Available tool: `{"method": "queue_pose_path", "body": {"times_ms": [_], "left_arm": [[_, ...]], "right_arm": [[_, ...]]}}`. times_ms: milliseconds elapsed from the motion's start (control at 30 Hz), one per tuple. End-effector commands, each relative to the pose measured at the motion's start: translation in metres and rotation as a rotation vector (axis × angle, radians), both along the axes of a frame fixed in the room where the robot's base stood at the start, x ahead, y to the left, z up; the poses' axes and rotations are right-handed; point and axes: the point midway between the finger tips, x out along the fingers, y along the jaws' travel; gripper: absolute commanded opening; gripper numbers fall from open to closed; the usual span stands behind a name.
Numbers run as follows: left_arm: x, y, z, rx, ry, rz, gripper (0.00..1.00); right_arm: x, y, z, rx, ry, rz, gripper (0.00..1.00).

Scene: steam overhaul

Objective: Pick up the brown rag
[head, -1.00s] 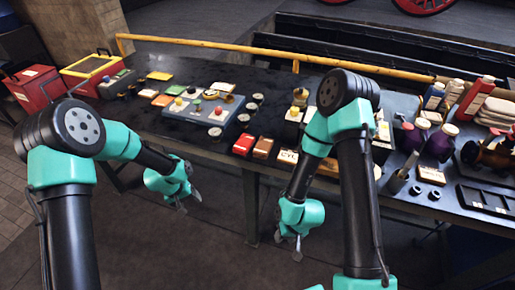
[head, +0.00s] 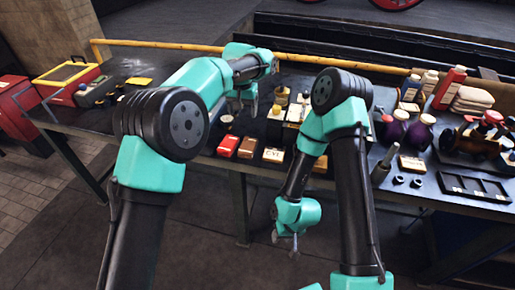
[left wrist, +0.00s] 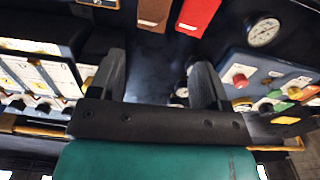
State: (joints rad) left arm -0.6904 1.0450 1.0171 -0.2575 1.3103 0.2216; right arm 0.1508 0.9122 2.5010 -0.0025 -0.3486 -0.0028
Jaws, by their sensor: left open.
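A flat brown item (head: 251,147), which looks like the brown rag, lies near the table's front edge between a red item (head: 229,145) and a white lettered card (head: 273,155). In the left wrist view the brown item (left wrist: 154,14) is at the top, partly cut off, with a pale patch at its lower end. My left gripper (head: 241,106) is over the table, behind the brown item in the head view. Its fingers (left wrist: 157,80) are apart with only dark tabletop between them. My right gripper (head: 293,243) hangs low in front of the table; its opening is unclear.
A panel with coloured knobs (left wrist: 245,75) and a round gauge (left wrist: 263,32) lie beside the left gripper. White labelled boxes (left wrist: 32,75) are on its other side. Purple bottles (head: 419,132) and folded pale cloths (head: 471,101) stand at the right. A yellow rail (head: 345,66) runs along the back.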

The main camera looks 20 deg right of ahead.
Motion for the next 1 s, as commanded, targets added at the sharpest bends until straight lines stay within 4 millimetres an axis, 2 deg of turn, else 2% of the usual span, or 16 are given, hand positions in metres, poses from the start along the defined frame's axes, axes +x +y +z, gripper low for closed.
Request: {"method": "queue_pose_path", "body": {"times_ms": [100,467,667,1000], "left_arm": [[-0.003,-0.007,0.013,0.018,-0.009,-0.02,0.7],[-0.003,-0.006,0.009,0.019,-0.007,-0.02,0.7],[-0.004,-0.006,-0.014,0.021,-0.006,-0.02,0.7],[-0.004,-0.006,-0.073,0.02,-0.005,-0.02,0.7]], "right_arm": [[0.0,0.0,0.0,0.0,0.0,0.001,0.43],[0.0,0.0,0.0,0.0,0.0,0.001,0.43],[0.0,0.0,0.0,0.0,0.0,0.001,0.43],[0.0,0.0,0.0,0.0,0.0,0.001,0.43]]}}
